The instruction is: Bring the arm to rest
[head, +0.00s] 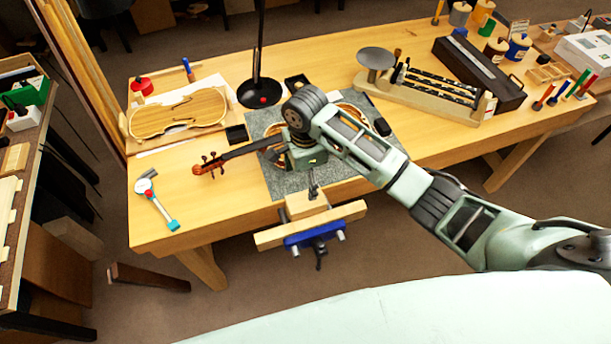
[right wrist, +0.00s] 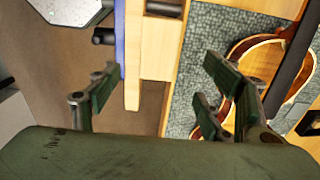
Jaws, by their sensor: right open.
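My right arm (head: 375,155) reaches in from the right over the workbench (head: 165,225). My right gripper (head: 313,184) points down above the bench's front edge, close to the wooden vise (head: 308,205). In the right wrist view the fingers (right wrist: 163,88) stand wide apart with nothing between them. The violin (head: 240,155) lies on a grey-green mat (head: 285,183), its neck pointing left, its body partly hidden behind my right wrist. Its body edge also shows in the right wrist view (right wrist: 262,58), beyond the fingers. My left gripper is not in view.
A violin plate (head: 178,112) lies at the left, near a black lamp base (head: 259,92). A caliper-like tool (head: 157,202) lies at the front left corner. A wooden fixture (head: 415,88) and a long dark case (head: 478,72) stand at the right. The vise juts out from the front edge.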

